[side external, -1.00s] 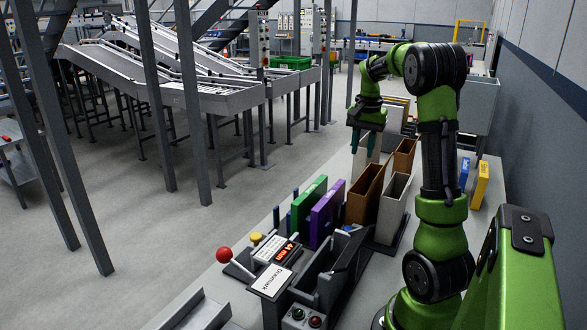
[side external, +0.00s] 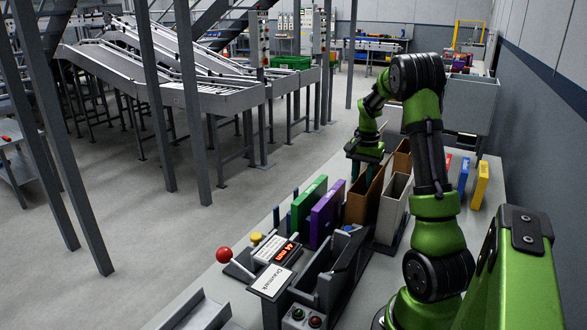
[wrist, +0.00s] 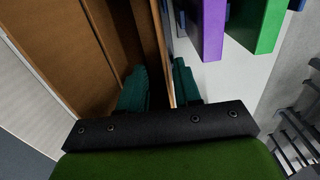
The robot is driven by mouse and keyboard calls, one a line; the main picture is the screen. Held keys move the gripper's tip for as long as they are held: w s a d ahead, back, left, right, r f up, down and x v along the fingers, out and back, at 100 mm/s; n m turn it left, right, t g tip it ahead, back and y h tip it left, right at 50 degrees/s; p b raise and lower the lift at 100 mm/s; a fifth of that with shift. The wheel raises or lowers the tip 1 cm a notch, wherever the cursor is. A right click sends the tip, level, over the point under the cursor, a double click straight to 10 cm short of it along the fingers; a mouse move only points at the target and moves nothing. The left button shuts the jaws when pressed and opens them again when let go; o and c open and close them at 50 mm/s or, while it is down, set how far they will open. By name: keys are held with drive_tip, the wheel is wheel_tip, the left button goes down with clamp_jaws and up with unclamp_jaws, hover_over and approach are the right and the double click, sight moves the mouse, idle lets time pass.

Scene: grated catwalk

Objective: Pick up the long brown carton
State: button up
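A long brown open-topped carton (side external: 360,202) stands upright on the table in the side view, beside a purple box. In the wrist view the brown carton (wrist: 60,42) fills the upper left, its dark inside showing. My gripper (side external: 362,172) is over the carton's far end, pointing down. In the wrist view my gripper (wrist: 160,88) is open. Its left teal finger is over the carton's dark inside and the right one outside, over the pale table. A carton wall runs between them; I see no contact. The fingertips' depth is unclear.
A purple box (side external: 326,214) and a green box (side external: 306,204) stand left of the carton. A grey open carton (side external: 393,208) stands close on its right. Another brown carton (side external: 402,158) is behind. Blue (side external: 464,174) and yellow (side external: 481,185) boxes stand near the wall.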

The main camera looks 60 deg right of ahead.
sight(359, 190)
drive_tip(key=f, duration=0.5)
drive_tip(key=shift+w, duration=0.35)
drive_tip(key=shift+c, duration=0.5)
clamp_jaws()
